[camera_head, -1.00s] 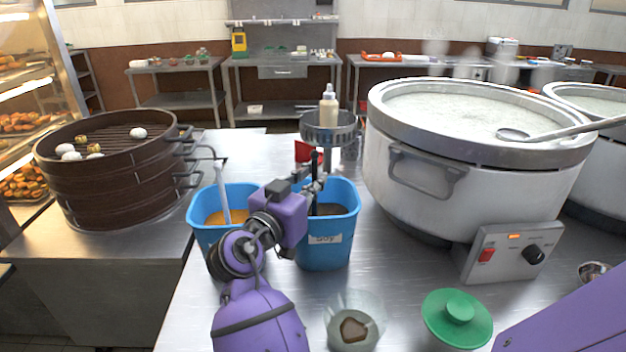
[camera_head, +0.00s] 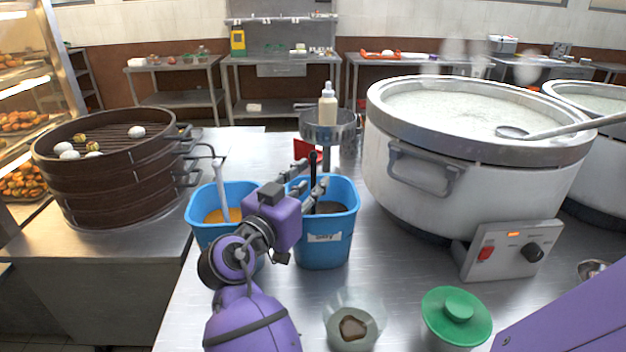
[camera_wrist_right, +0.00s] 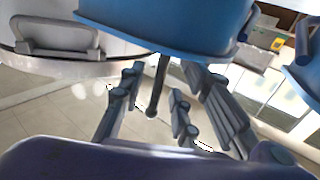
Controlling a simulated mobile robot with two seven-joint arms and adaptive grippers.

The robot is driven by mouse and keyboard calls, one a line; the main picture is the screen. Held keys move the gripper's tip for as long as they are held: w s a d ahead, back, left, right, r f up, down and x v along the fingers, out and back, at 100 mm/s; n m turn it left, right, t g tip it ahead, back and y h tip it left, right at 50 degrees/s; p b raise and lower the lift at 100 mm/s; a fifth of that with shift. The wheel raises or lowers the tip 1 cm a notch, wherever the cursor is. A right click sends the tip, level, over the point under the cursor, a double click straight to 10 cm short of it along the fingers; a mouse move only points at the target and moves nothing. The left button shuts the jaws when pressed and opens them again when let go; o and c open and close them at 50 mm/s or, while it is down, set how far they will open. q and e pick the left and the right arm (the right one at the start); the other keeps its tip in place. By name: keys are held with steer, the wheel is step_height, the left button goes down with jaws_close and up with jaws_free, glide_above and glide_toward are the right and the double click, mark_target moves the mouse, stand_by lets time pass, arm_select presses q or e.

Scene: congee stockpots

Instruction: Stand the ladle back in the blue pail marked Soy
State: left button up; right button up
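The blue pail labelled Soy (camera_head: 325,252) stands on the steel counter with dark liquid in it. A ladle with a thin dark handle (camera_head: 313,158) stands in it, close to upright; its bowl is hidden. In the right wrist view, which is upside down, the handle (camera_wrist_right: 157,88) hangs between the open fingers with gaps visible, below the blue pail (camera_wrist_right: 165,30).
A second blue pail (camera_head: 196,228) with orange liquid and a pale handle (camera_head: 221,190) stands to the left. A large stockpot (camera_head: 400,210) is at right. A glass jar (camera_head: 354,312) and a green-lidded container (camera_head: 456,318) stand in front. A strainer with a bottle (camera_head: 328,105) is behind.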

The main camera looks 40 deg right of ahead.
steer(key=v, duration=1)
steer(key=shift+a, duration=0.2)
